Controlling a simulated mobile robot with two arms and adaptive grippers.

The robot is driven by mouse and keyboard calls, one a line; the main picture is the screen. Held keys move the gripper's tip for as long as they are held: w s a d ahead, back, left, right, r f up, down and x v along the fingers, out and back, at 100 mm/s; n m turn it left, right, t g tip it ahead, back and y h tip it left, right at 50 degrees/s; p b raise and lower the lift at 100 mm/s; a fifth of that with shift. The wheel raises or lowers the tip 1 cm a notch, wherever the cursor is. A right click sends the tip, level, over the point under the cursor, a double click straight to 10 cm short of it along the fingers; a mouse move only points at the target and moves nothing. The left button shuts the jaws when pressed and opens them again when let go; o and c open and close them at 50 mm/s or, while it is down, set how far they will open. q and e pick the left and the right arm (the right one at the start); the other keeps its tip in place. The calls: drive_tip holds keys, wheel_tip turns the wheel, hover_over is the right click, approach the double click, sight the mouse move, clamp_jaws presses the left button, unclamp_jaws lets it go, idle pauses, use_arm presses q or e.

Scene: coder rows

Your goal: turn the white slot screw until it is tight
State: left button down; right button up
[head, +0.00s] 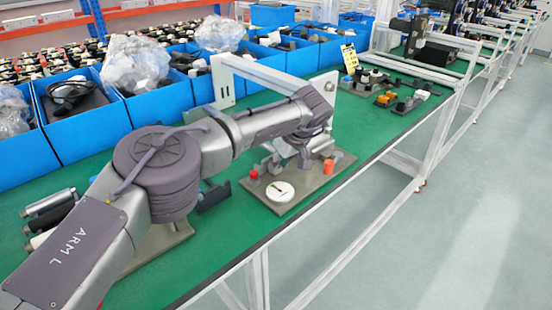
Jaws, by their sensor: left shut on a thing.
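The white slot screw (280,191) is a round white disc with a short dark slot, at the front left corner of a grey-brown fixture plate (306,196) on the green bench. My left arm reaches in from the left, and its wrist bends down over the plate. My left gripper (284,159) is low over the plate, behind the white disc and apart from it in the picture. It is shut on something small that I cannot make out. A red knob (254,174) and an orange cylinder (328,167) stand on either side. My right gripper is not in view.
Blue bins (87,131) with parts and clear bags line the back of the bench. A white frame (262,74) rises behind my wrist. More fixtures (404,100) stand farther right. The bench's front edge (385,147) is close to the plate, with open floor beyond.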

use_arm(q)
drive_tip(key=m+h, duration=0.1)
drive_tip(key=m, duration=0.1)
drive_tip(key=a+m+t+h+p, duration=0.1)
drive_tip(key=m, duration=0.2)
drive_tip(key=shift+s+r, duration=0.15)
drive_tip(key=m+h, duration=0.1)
drive_tip(key=m, duration=0.1)
drive_tip(key=m+h, duration=0.1)
drive_tip(key=m, duration=0.1)
drive_tip(key=shift+s+a+p, duration=0.2)
drive_tip(key=shift+a+p, duration=0.15)
drive_tip(key=shift+p, duration=0.05)
drive_tip(key=shift+m, duration=0.3)
drive_tip(key=shift+r, duration=0.1)
